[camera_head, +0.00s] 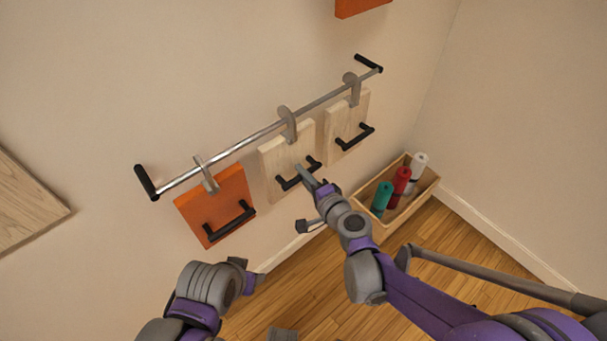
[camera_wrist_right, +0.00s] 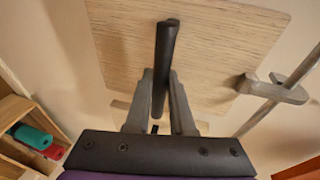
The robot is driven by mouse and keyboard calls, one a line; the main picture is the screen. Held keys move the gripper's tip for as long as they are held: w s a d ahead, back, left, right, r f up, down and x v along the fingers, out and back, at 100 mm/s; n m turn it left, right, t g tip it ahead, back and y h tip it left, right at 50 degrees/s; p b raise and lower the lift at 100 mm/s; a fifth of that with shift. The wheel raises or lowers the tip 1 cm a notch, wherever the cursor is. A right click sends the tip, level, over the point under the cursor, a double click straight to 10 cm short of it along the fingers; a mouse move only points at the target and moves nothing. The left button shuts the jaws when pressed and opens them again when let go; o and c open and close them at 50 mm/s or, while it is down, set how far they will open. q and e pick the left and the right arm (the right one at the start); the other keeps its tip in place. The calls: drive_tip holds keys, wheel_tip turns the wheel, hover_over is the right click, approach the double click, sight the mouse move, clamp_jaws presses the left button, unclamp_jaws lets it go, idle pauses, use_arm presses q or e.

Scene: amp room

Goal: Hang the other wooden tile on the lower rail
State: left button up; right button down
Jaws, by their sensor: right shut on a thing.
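A metal rail (camera_head: 240,143) with black end pieces runs along the wall. The middle wooden tile (camera_head: 278,160) has a grey hook (camera_head: 287,122) at the rail, and it also shows in the right wrist view (camera_wrist_right: 215,45). My right gripper (camera_head: 303,177) is shut on this tile's black handle (camera_wrist_right: 165,60), with one finger on each side. In the wrist view the hook (camera_wrist_right: 268,88) reaches the rail; its exact seating is hard to tell. Another wooden tile (camera_head: 341,122) hangs to the right. My left gripper (camera_head: 250,276) is low in the head view, its jaws unclear.
An orange tile (camera_head: 217,197) hangs left of the middle tile. A wooden box (camera_head: 425,190) with green, red and white rolls stands on the floor at the right, below the tiles. A wooden panel (camera_head: 25,205) is at the far left; another orange piece (camera_head: 358,6) is at the top.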

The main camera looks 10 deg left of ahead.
drive_tip(key=c, duration=0.7)
unclamp_jaws()
use_arm(q)
drive_tip(key=shift+r+p, duration=0.75)
drive_tip(key=shift+r, duration=0.2)
use_arm(e)
drive_tip(key=v, duration=1)
drive_tip(key=shift+s+d, duration=0.25)
drive_tip(key=shift+s, duration=0.05)
drive_tip(key=shift+r, duration=0.15)
drive_tip(key=s+d+f+n+g+h, duration=0.3)
drive_tip(key=s+d+n+h, duration=0.2)
drive_tip(key=s+d, duration=0.45)
drive_tip(key=s+d+f+n+g+h, duration=0.2)
drive_tip(key=s+d+n+g+h, duration=0.25)
drive_tip(key=s+d, duration=0.5)
use_arm(q)
wheel_tip(320, 180, up, 16)
drive_tip(key=w+p, duration=0.2)
drive_tip(key=p, duration=1.2)
drive_tip(key=shift+t, duration=0.4)
use_arm(e)
wheel_tip(320, 180, up, 16)
drive_tip(key=w+d+t, duration=0.1)
drive_tip(key=w+d, duration=0.1)
drive_tip(key=w, duration=0.1)
drive_tip(key=shift+d+f, duration=0.15)
drive_tip(key=shift+d, duration=0.05)
